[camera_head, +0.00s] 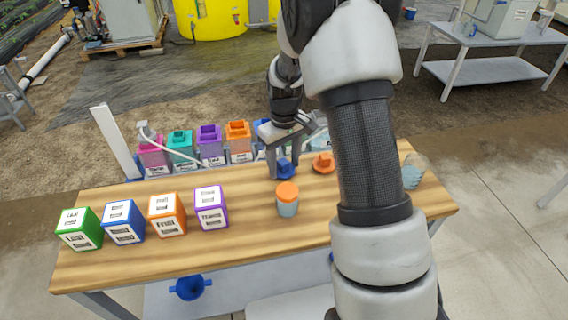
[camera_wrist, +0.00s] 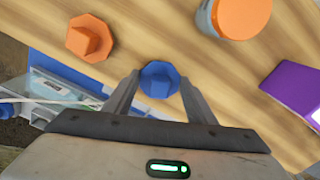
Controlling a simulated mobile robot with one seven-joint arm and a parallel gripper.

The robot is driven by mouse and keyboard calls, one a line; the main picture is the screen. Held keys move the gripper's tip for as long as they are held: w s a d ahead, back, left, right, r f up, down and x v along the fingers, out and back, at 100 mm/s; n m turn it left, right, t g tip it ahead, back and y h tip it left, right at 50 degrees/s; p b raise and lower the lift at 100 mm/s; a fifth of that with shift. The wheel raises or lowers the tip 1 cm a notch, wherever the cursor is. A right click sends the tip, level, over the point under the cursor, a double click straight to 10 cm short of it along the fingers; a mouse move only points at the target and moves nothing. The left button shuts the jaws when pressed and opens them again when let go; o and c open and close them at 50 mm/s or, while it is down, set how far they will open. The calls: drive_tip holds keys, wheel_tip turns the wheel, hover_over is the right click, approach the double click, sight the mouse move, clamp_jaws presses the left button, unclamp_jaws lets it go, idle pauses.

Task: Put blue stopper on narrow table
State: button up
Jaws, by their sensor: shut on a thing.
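The blue stopper (camera_head: 286,168) is between the fingers of my gripper (camera_head: 282,160), at the back edge of the wooden table (camera_head: 245,224). In the wrist view the blue stopper (camera_wrist: 159,79) sits at the fingertips, and my gripper (camera_wrist: 160,95) is shut on it. I cannot tell whether the stopper touches the table top or is held just above it. An orange stopper (camera_head: 323,162) lies on the table to its right, and it also shows in the wrist view (camera_wrist: 91,38).
A jar with an orange lid (camera_head: 287,199) stands in front of my gripper. Green (camera_head: 80,229), blue (camera_head: 123,222), orange (camera_head: 167,214) and purple (camera_head: 211,207) boxes line the left side. A clear jar (camera_head: 413,171) stands at the right. Coloured containers (camera_head: 181,149) stand behind the table.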

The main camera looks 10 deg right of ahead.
drive_tip(key=shift+f, duration=0.15)
drive_tip(key=o, duration=1)
